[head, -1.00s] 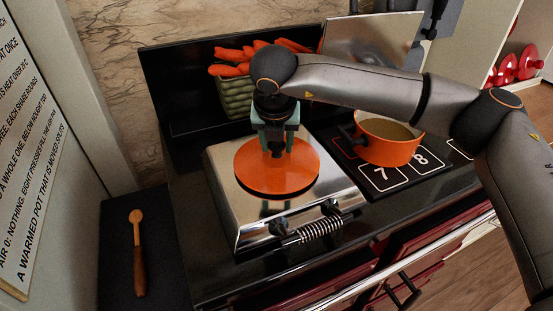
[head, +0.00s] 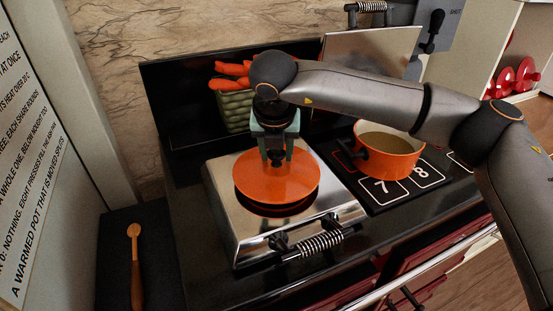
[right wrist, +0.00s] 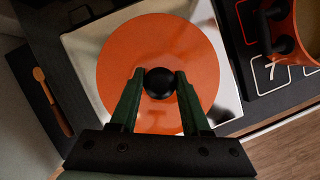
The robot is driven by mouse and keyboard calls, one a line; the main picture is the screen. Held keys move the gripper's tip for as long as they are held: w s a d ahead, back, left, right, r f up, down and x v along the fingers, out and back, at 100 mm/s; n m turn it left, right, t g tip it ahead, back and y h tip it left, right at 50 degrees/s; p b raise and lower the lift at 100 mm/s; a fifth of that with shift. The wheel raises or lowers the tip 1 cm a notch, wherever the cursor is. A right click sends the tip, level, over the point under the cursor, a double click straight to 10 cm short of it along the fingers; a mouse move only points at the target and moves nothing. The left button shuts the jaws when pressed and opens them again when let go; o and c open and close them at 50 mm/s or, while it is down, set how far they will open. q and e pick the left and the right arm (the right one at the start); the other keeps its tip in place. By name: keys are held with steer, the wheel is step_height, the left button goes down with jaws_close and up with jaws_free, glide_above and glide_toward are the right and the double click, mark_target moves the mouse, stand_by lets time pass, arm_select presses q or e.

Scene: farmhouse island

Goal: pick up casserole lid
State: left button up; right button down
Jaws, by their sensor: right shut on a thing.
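The casserole lid (head: 296,182) is a flat orange disc with a black knob. It is level just above a shiny steel hob cover (head: 225,215), with a dark reflection under its near edge. My right gripper (head: 276,158) comes from above and is shut on the knob. In the right wrist view, the two green fingers of the right gripper (right wrist: 159,76) stand on either side of the black knob (right wrist: 159,84), with the orange lid (right wrist: 160,45) around it. The orange casserole pot (head: 390,160) stands open to the right. My left gripper is not in view.
The pot stands on a dark panel with numbered squares (head: 425,172). A green basket of carrots (head: 236,108) is behind the cover. The cover has a coiled handle (head: 320,243) in front. A wooden spoon (head: 135,262) lies on a dark surface at the left. An upright steel cover (head: 370,50) stands behind the pot.

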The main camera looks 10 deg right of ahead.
arm_select(q)
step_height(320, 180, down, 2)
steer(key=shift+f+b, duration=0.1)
steer(key=shift+b, duration=0.85)
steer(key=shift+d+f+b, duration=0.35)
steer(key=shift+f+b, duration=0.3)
steer(key=shift+b, duration=0.15)
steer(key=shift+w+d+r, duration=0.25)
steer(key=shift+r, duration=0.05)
arm_select(e)
steer(key=s+d+r, duration=0.4)
steer(key=s+r, duration=0.7)
steer(key=s, duration=0.2)
steer(key=shift+s+r, duration=0.25)
steer(key=shift+r, duration=0.15)
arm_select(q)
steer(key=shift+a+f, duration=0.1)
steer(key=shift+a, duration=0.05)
